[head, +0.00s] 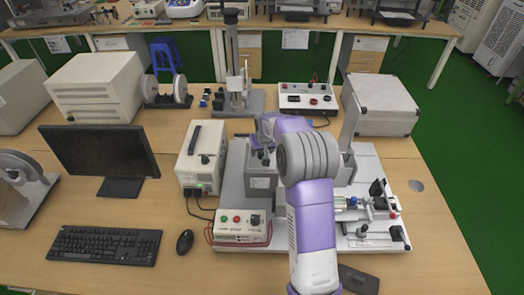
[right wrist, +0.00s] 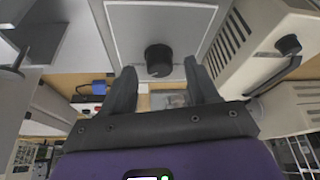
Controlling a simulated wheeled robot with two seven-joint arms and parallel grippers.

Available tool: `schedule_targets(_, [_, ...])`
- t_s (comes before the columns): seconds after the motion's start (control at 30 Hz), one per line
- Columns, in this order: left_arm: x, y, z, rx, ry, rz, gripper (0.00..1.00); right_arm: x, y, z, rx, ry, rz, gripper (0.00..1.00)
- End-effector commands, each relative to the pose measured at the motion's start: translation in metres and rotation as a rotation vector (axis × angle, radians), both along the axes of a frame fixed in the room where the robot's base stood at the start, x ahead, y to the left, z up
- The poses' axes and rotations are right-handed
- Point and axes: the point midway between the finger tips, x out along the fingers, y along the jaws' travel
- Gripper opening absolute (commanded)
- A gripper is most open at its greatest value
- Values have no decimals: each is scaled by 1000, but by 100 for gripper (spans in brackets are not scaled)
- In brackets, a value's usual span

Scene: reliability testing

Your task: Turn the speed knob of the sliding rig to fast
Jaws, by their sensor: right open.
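The sliding rig (head: 232,196) stands on the table right of centre, its light base plate carrying a grey box (head: 261,183). In the right wrist view a round black knob (right wrist: 158,54) sits on a flat grey panel. My right gripper (head: 262,157) is over the grey box, pointing down. In the right wrist view its open fingers (right wrist: 159,70) stand on either side of the knob, with a gap to each side; I see no contact. The knob's pointer and any speed marks cannot be read. My left gripper is not in view.
A beige power unit (head: 201,157) with a black handle stands close left of the rig. A control box (head: 242,228) with coloured buttons lies in front. A monitor (head: 99,152), keyboard (head: 105,245) and mouse (head: 185,241) are at the left. A grey case (head: 381,104) stands behind right.

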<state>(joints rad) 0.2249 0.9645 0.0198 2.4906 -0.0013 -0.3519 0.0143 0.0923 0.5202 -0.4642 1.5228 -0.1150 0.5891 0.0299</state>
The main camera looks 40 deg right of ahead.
Motion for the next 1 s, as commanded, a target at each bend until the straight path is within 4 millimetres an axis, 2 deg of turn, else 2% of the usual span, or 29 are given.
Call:
schedule_targets(0.2, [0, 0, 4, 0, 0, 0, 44, -13, 7, 38, 0, -3, 2, 59])
schedule_targets(0.4, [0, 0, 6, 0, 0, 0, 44, -21, 10, 58, 0, -2, 0, 59])
schedule_targets(1.0, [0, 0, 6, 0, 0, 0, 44, -22, 11, 60, 0, -1, 0, 59])
